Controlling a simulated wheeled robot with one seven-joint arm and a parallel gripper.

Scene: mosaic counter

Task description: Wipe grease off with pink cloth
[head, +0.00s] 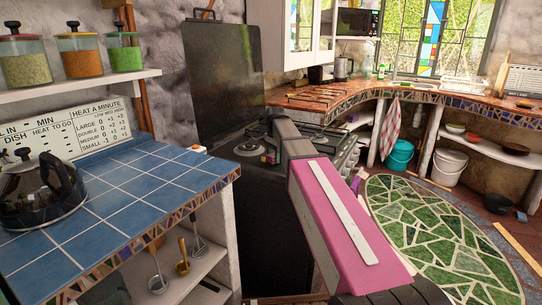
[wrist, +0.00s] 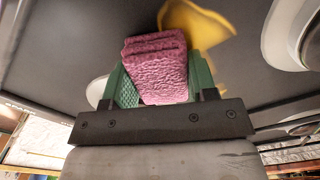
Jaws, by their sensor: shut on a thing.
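A folded pink cloth (wrist: 155,70) is held between the green fingers of my gripper (wrist: 158,84) in the wrist view. My gripper is shut on it. A yellow grease patch (wrist: 205,24) lies on the dark stove top (wrist: 70,42), just beyond the cloth and partly behind it. I cannot tell whether the cloth touches the stove top. In the head view my arm reaches over the stove (head: 245,150), and the cloth and grease are not clearly seen there.
Burners (wrist: 290,35) flank the grease patch. The stove's raised dark lid (head: 222,75) stands behind. A blue-tiled counter (head: 130,190) with a glass kettle (head: 42,190) is at left. A mosaic-edged counter (head: 300,98) curves away at right. A green patterned floor area (head: 435,235) is open.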

